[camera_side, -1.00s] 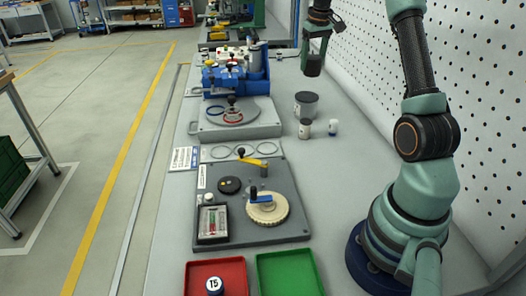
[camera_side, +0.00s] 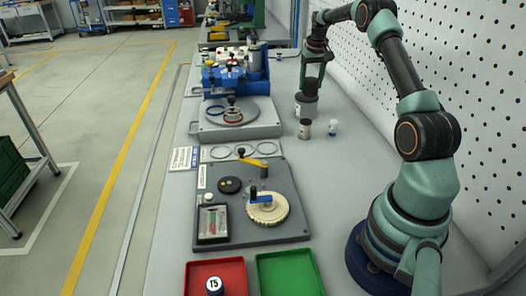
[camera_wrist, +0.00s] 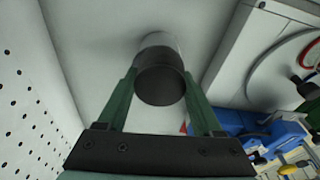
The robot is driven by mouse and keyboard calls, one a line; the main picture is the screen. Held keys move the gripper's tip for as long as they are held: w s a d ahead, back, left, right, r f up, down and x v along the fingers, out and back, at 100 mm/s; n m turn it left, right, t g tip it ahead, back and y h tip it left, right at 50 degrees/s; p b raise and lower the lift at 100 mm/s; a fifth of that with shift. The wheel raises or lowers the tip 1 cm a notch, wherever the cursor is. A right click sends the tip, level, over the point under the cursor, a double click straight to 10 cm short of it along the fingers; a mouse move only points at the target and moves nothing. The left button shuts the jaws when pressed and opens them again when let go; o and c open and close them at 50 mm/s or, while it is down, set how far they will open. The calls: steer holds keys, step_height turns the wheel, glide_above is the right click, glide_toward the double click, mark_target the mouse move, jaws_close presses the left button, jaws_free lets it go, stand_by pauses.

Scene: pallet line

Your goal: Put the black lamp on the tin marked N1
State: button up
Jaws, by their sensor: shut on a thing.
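My gripper (camera_side: 311,82) is shut on the black lamp (camera_side: 310,88), a short dark cylinder. No N1 mark can be read on the tin.
A blue machine (camera_side: 225,80) and grey turntable plate (camera_side: 265,131) are to the left. The pegboard wall (camera_side: 440,70) is to the right.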

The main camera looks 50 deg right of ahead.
steer(key=shift+f, duration=0.9)
steer(key=shift+f, duration=0.1)
steer(key=o, duration=1.4)
